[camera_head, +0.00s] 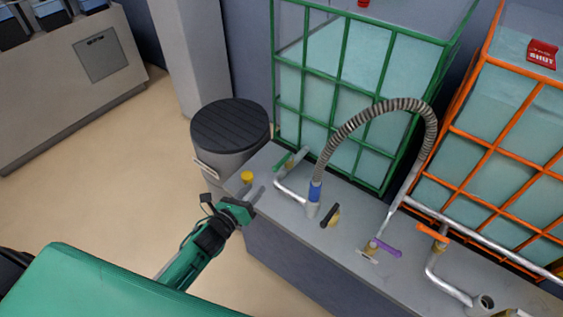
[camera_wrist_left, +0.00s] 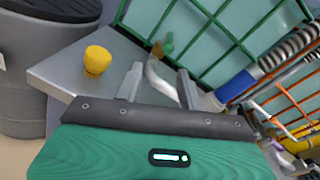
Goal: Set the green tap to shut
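The green tap (camera_head: 283,162) has a short green handle on a bent metal pipe, at the far left of the grey counter in front of the green-caged tank. In the left wrist view the green tap (camera_wrist_left: 166,46) shows beyond the fingers, near the top middle. My left gripper (camera_head: 256,197) is over the counter's left corner, to the lower left of the tap and apart from it. In the left wrist view its two fingers (camera_wrist_left: 160,72) are spread with nothing held between them. My right gripper is not in view.
A yellow knob (camera_head: 246,177) is on the counter corner close to my left gripper; a ribbed hose (camera_head: 400,104) arches above. Black (camera_head: 329,214), purple (camera_head: 384,247) and orange (camera_head: 433,233) handles sit farther right. A red SHUT sign (camera_head: 542,54) is on the orange-caged tank.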

